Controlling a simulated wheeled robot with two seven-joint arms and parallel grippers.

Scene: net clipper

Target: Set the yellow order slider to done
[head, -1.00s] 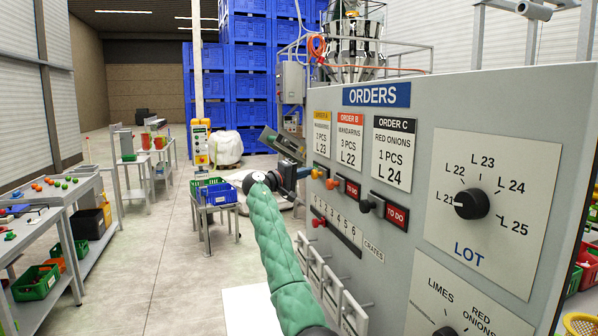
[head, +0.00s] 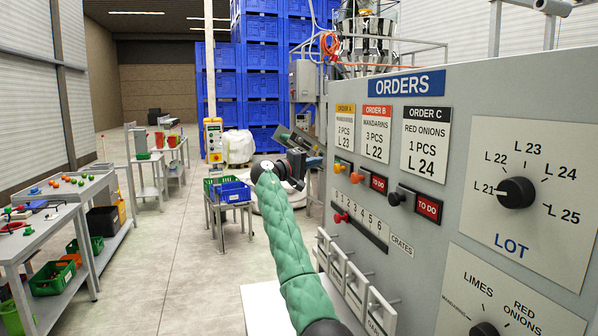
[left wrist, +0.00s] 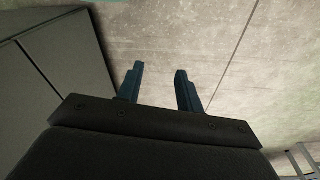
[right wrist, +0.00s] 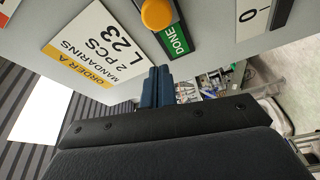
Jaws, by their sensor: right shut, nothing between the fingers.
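The orders panel (head: 480,130) stands at the right in the head view. The yellow order slider knob (head: 339,168) sits below the yellow ORDER A card (head: 345,128). In the right wrist view the round orange-yellow knob (right wrist: 157,14) stands beside a green DONE label (right wrist: 173,40), which is uncovered. My right gripper (head: 314,163) is just left of this knob in the head view; its shut, empty fingers also show in the right wrist view (right wrist: 158,74), apart from the knob. My left gripper (left wrist: 159,80) is open and empty above the floor in the left wrist view.
The order B slider (head: 356,178) and black order C slider (head: 396,199) show red TO DO labels. A red crates knob (head: 341,217) is below, and a LOT dial (head: 516,192) is at right. Tables stand at left; the floor (head: 180,260) between is clear.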

